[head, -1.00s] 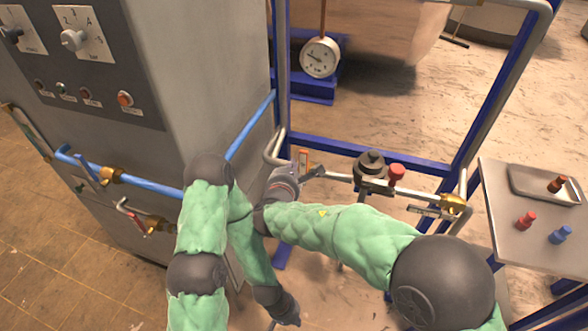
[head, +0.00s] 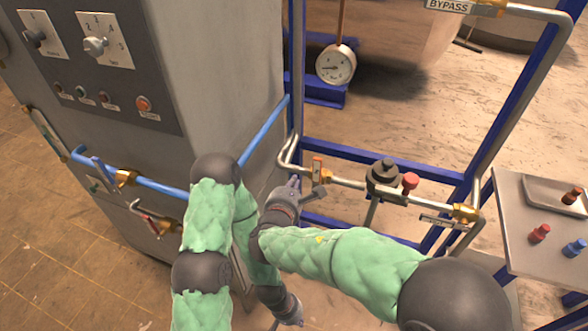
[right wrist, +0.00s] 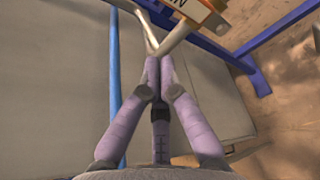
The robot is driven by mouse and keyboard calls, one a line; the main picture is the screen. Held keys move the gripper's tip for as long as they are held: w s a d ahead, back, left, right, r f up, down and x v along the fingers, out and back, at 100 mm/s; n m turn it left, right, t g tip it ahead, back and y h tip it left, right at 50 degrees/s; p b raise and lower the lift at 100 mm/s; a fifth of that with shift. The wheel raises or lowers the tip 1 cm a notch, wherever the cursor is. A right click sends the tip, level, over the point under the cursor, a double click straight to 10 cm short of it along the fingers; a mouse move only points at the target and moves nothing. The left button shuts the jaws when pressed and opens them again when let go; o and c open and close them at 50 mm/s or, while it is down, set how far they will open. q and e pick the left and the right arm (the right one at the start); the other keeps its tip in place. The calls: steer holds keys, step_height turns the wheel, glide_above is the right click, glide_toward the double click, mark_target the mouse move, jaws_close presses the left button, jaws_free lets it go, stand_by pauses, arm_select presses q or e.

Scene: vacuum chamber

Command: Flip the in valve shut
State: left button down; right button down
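The in valve (head: 318,172) sits at the left end of the steel pipe run on the blue frame, with an orange-edged tag. In the right wrist view, part of an orange-edged tag (right wrist: 206,8) shows at the top, its lettering cut off. My right gripper (head: 294,182) is just below and left of the valve. In the right wrist view its purple fingers (right wrist: 159,62) come together at the tips, close to grey bars; I cannot tell whether they touch. A short grey piece (head: 312,194), perhaps the lever, lies beside it. My left gripper (head: 291,312) hangs low; its fingers are unclear.
A grey cabinet (head: 225,75) with knobs stands left, with a blue pipe (head: 160,187) along it. A regulator with a red knob (head: 410,181) is right of the valve. A pressure gauge (head: 336,64) stands behind. A metal side table (head: 520,235) is at the right.

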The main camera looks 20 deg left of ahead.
steer(key=s, duration=0.2)
steer(key=s+d+p, duration=0.1)
steer(key=s, duration=0.1)
steer(key=shift+s+f, duration=0.15)
steer(key=shift+f, duration=0.05)
stand_by(0.3)
steer(key=d+f+m+g+h, duration=0.3)
steer(key=d+f+m+g, duration=0.15)
steer(key=d+f, duration=0.65)
steer(key=s+d+f+m+g+y+p, duration=0.2)
steer(key=s+d+f+m+g, duration=0.35)
steer(key=s+f+m, duration=0.3)
steer(key=s+d+f+m+g+y+p, duration=0.15)
steer(key=s+d+f+m+g, duration=0.25)
steer(key=s+f+m+g, duration=0.4)
steer(key=d+f+m+t+y, duration=0.1)
steer(key=d+f+m+t, duration=0.3)
steer(key=m, duration=1)
steer(key=d+f, duration=0.2)
steer(key=d, duration=0.1)
steer(key=shift+y+p, duration=0.3)
steer(key=shift+y, duration=0.05)
